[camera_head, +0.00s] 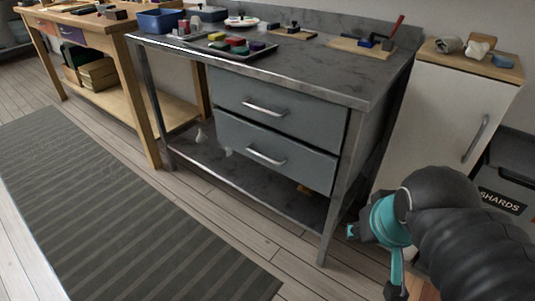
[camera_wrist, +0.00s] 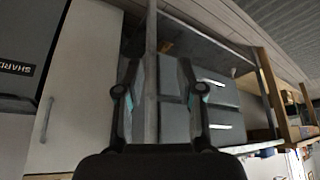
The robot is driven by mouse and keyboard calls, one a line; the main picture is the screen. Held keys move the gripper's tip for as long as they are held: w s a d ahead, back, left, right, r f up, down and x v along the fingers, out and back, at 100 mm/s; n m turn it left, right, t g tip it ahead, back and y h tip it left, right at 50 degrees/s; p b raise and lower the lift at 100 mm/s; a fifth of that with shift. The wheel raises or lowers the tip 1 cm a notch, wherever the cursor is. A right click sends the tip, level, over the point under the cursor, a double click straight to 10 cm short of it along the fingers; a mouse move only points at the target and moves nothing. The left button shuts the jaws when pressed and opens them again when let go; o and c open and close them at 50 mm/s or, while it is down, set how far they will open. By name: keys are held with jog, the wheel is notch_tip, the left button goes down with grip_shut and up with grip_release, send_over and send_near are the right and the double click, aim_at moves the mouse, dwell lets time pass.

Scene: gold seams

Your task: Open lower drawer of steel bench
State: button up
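The steel bench (camera_head: 300,75) stands in the middle of the head view with two stacked grey drawers, both shut. The lower drawer (camera_head: 300,168) has a pale bar handle (camera_head: 266,155). The wrist view is upside down; there the lower drawer (camera_wrist: 222,95) and its handle (camera_wrist: 213,82) show right of my fingers, above the upper drawer (camera_wrist: 220,127) in the picture. My gripper (camera_wrist: 158,70) is open and empty, with its two fingers apart. In the head view, my gripper (camera_head: 374,258) is right of the drawers, near the bench's front right leg, apart from the handle.
A white cabinet (camera_head: 435,110) stands right of the bench, with a dark bin labelled SHARDS (camera_head: 502,200) beside it. The bench's front leg (camera_head: 333,225) and lower shelf (camera_head: 240,165) are near. A striped mat (camera_head: 110,220) and clear floor lie in front.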

jog(key=w+d+f+m+g+h, duration=0.1)
jog(key=w+d+f+g, duration=0.2)
jog(key=w+f, duration=0.85)
jog(key=m+t+y, duration=1)
jog(key=m, duration=0.6)
send_near(266, 159)
jog(key=x, duration=1.1)
jog(key=shift+w+p, duration=0.1)
jog(key=shift+p, duration=0.25)
